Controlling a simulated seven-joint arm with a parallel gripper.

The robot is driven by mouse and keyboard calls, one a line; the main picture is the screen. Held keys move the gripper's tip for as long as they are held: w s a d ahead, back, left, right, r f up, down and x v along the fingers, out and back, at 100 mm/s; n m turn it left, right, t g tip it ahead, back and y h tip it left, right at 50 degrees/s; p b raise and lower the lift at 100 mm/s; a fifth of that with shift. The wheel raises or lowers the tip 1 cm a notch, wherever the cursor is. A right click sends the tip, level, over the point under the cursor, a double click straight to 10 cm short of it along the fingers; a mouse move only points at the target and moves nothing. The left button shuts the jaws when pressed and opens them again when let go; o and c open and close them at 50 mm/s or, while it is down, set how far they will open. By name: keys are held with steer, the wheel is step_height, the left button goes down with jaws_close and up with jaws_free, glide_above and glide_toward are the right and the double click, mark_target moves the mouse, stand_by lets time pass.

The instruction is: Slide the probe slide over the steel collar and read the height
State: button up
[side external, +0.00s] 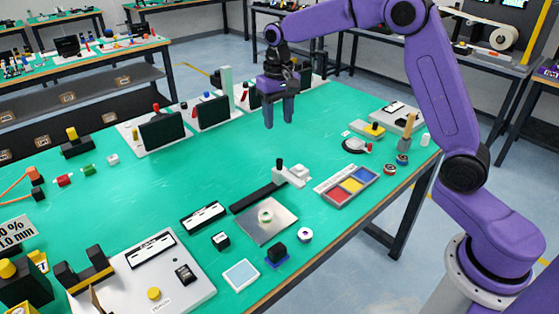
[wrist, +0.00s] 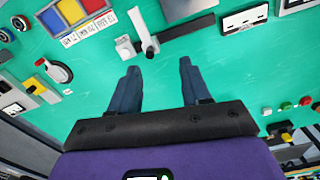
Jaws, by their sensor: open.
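The probe slide (side external: 291,174) is a white block with a dark knob, at the far end of a black rail (side external: 258,197). It also shows in the wrist view (wrist: 148,44), just beyond my fingertips, on the rail (wrist: 186,34). A small pale ring with a green center, which looks like the collar (side external: 265,216), sits on a square steel plate (side external: 270,232) beside the rail's near end. My gripper (side external: 279,122) is open and empty, pointing down above the table behind the slide. The fingers also show apart in the wrist view (wrist: 158,75).
A grey tray (side external: 347,185) with red, yellow and blue compartments lies right of the slide. A small display (side external: 204,215) lies left of the rail. A black block (side external: 277,253) and a white ring (side external: 305,236) lie near the front edge.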

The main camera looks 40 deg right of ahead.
steer(key=m, duration=0.2)
glide_above(279, 160)
steer(key=f, duration=0.1)
step_height(279, 160, down, 18)
steer(key=shift+r, duration=0.15)
stand_by(0.3)
jaws_close()
